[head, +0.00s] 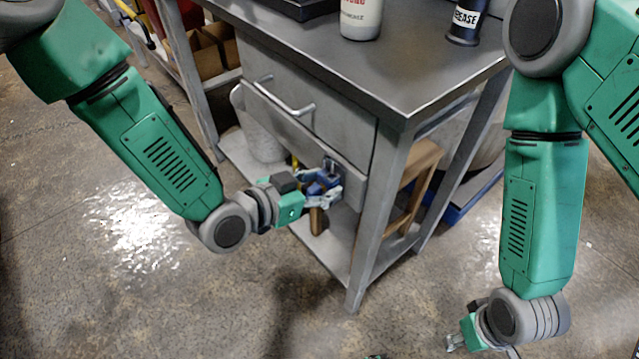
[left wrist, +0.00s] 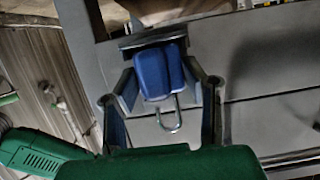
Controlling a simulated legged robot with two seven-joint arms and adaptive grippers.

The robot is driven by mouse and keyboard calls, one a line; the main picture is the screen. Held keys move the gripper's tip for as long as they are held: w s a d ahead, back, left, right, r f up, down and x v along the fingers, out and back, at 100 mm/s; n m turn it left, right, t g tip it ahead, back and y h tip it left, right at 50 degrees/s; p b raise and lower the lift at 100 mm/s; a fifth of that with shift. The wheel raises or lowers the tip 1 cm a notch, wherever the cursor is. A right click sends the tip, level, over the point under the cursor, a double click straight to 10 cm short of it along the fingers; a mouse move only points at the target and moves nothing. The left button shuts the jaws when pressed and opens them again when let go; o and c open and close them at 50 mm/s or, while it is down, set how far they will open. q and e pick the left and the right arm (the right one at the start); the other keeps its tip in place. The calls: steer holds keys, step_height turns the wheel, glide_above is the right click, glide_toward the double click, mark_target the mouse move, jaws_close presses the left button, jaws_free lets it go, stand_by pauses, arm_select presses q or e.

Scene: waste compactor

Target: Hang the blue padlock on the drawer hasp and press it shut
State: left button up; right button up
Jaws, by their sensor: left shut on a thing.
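The blue padlock (head: 322,187) is between the fingers of my left gripper (head: 325,188), at the right end of the drawer front (head: 300,125). In the left wrist view the blue padlock body (left wrist: 158,72) sits between the two fingers, and its silver shackle (left wrist: 170,116) shows as a loop below the body. My left gripper is shut on the padlock. A small metal hasp (head: 330,166) is just above the padlock in the head view; whether the shackle passes through it cannot be told. My right gripper (head: 456,343) hangs low near the bottom edge, away from the bench, its fingers only partly visible.
The steel workbench (head: 420,75) carries a white bottle (head: 361,18) and a dark grease bottle (head: 466,22). The drawer has a bar handle (head: 285,98). A bench leg (head: 375,200) stands right of my left gripper. A wooden frame (head: 415,180) is underneath. The floor in front is clear.

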arm_select(q)
steer(key=shift+f, duration=0.2)
stand_by(0.5)
steer(key=o, duration=1.2)
steer(key=shift+c, duration=0.5)
steer(key=shift+p+v, duration=0.7)
steer(key=shift+v, duration=0.5)
steer(key=shift+p+v, duration=1.05)
steer(key=shift+v, duration=1.25)
